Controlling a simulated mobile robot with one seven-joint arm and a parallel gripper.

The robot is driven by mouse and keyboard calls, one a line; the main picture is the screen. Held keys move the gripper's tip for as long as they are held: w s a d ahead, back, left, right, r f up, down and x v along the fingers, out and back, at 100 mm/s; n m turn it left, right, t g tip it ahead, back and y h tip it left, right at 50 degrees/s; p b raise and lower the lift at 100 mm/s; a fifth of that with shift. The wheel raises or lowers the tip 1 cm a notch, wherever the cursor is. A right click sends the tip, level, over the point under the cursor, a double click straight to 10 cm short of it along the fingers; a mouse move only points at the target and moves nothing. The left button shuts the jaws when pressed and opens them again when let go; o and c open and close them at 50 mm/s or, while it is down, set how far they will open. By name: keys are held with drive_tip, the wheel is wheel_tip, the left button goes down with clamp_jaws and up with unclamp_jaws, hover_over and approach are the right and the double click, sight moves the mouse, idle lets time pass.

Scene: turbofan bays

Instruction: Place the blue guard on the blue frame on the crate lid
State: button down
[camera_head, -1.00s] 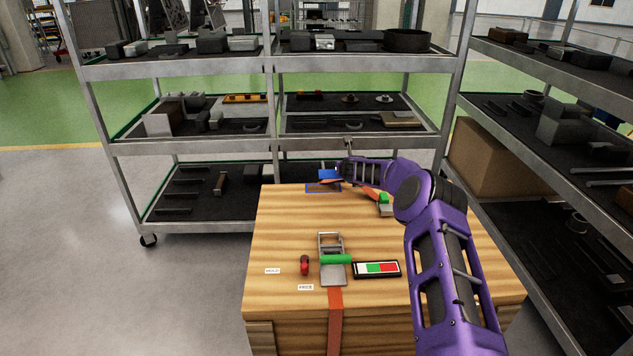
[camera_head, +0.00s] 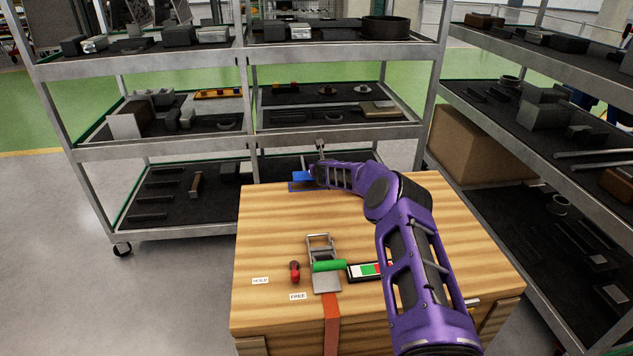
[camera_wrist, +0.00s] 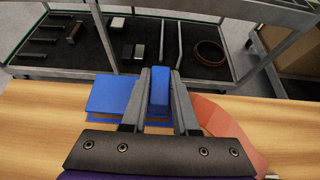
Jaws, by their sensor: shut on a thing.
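My gripper (camera_wrist: 159,100) is shut on the blue guard (camera_wrist: 159,88), which stands upright between its fingers in the wrist view. In the head view the guard (camera_head: 301,176) shows as a small blue shape at the far edge of the crate lid (camera_head: 275,225), left of my gripper (camera_head: 312,173). In the head view, a thin strip of the frame (camera_head: 297,187) shows below the guard. I cannot tell whether guard and frame touch.
A ratchet buckle with a green handle (camera_head: 329,266) on an orange strap (camera_head: 331,320), a red-tipped item (camera_head: 295,272) and a red-green panel (camera_head: 362,270) sit on the near lid. A shelf rack (camera_head: 150,150) stands close behind the crate. The lid's left middle is clear.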

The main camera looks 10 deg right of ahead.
drive_tip(key=shift+f+b, duration=0.4)
drive_tip(key=shift+f, duration=1.55)
drive_tip(key=shift+f, duration=0.1)
drive_tip(key=c, duration=0.7)
unclamp_jaws()
drive_tip(key=shift+s+d+r, duration=0.2)
drive_tip(key=shift+s+r, duration=0.05)
drive_tip(key=shift+s, duration=0.25)
drive_tip(key=shift+a+p+v, duration=0.2)
drive_tip(key=shift+p+v, duration=0.4)
drive_tip(key=shift+v, duration=4.85)
